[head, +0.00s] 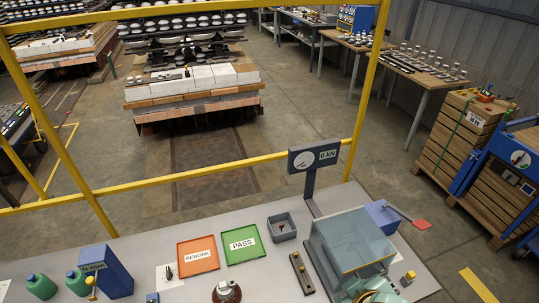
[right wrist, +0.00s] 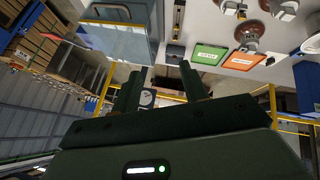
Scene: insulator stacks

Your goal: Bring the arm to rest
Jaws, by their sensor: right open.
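My right gripper (right wrist: 159,75) shows in the right wrist view with its two dark fingers apart and nothing between them. It hangs clear of the bench. Green rounded parts at the bottom right of the head view may be my right arm; its fingers cannot be made out there. My left gripper is in neither view. A brown insulator (head: 227,291) stands on the grey bench (head: 150,238) at the bottom edge of the head view, and also shows in the right wrist view (right wrist: 249,36). The green PASS tray (head: 243,243) and orange REWORK tray (head: 198,257) look empty.
A clear-sided box (head: 352,240) stands at the bench's right, beside a force display (head: 314,155) on a post. A grey bin (head: 282,227), a blue gauge (head: 104,270) and green bottles (head: 41,287) stand around the trays. A yellow rail (head: 230,167) runs behind the bench.

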